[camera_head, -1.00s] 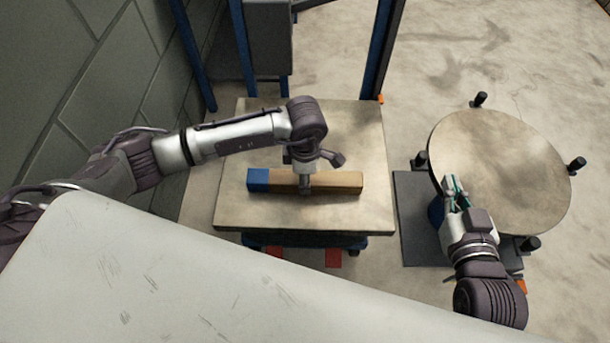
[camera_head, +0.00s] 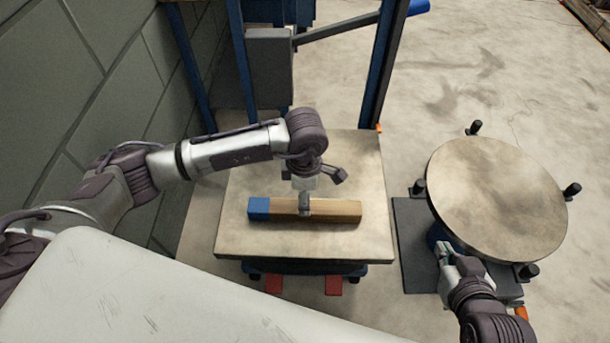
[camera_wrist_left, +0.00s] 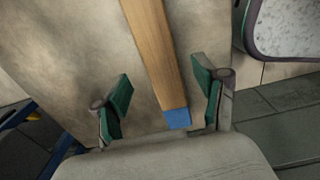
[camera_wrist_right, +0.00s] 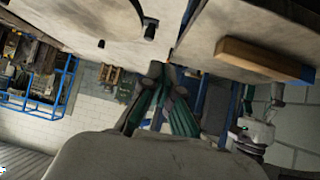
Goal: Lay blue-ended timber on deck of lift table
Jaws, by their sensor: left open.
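The blue-ended timber (camera_head: 335,210) lies flat across the bare deck of the lift table (camera_head: 240,240), its blue end (camera_head: 258,208) to the left. My left gripper (camera_head: 304,208) is over the timber's middle. In the left wrist view the left gripper's fingers (camera_wrist_left: 163,88) stand wide apart, with the timber (camera_wrist_left: 152,40) running between their lines of sight and its blue end (camera_wrist_left: 176,118) near the right finger. Whether they touch it I cannot tell. My right gripper (camera_head: 442,250) is beside the round table, its fingers (camera_wrist_right: 160,85) close together with nothing seen between them.
A round-topped table (camera_head: 495,200) with black knobs stands to the right, on a dark base plate (camera_head: 412,240). A blue frame (camera_head: 380,70) with a grey box (camera_head: 270,65) rises behind the deck. A block wall (camera_head: 110,70) bounds the left. Floor is open at the back right.

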